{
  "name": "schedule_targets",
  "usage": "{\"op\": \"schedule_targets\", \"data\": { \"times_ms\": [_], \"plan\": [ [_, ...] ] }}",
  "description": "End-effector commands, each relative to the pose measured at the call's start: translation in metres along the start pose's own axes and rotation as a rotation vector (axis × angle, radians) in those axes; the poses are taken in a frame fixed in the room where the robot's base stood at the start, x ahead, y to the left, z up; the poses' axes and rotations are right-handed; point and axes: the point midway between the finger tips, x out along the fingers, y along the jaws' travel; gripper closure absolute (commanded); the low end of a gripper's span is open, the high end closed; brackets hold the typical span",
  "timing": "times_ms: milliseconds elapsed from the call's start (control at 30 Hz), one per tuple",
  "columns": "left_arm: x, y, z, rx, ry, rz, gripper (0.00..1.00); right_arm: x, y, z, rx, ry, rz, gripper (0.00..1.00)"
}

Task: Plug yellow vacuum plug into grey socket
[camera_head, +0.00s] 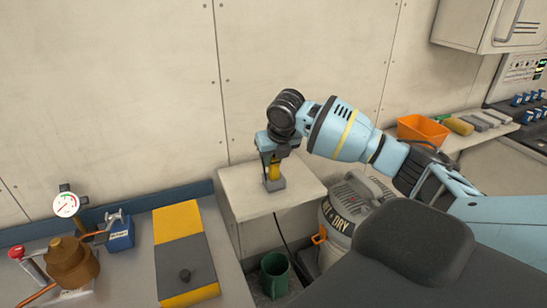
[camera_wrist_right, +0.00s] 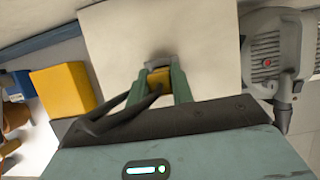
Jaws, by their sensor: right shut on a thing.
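The yellow vacuum plug (camera_head: 274,168) is upright between the fingers of my right gripper (camera_head: 271,160), above the white ledge. In the right wrist view the yellow plug (camera_wrist_right: 158,82) shows between the two green-grey fingers of the right gripper (camera_wrist_right: 163,80), which is shut on it. The grey socket (camera_head: 273,183) stands on the ledge directly under the plug. The plug's lower end meets or enters the socket; I cannot tell how deep it sits. A dark cable (camera_wrist_right: 122,112) crosses in front of the gripper in the wrist view. My left gripper is not in view.
The white ledge (camera_head: 240,190) is otherwise clear. A grey wet-and-dry vacuum (camera_head: 350,205) stands right of it, with a green bin (camera_head: 275,274) below. At left, a bench holds a yellow-and-grey box (camera_head: 183,250), a gauge (camera_head: 66,204) and a brown fitting (camera_head: 70,261). An orange bin (camera_head: 423,130) sits at right.

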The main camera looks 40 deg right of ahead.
Motion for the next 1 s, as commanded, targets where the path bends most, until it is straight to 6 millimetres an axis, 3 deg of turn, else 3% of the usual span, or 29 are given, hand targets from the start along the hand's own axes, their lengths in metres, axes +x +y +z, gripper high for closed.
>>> {"op": "schedule_targets", "data": {
  "times_ms": [1000],
  "plan": [
    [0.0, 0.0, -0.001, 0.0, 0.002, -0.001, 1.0, 0.01, 0.0, -0.004, 0.0, -0.001, 0.0, 1.0]
  ]
}}
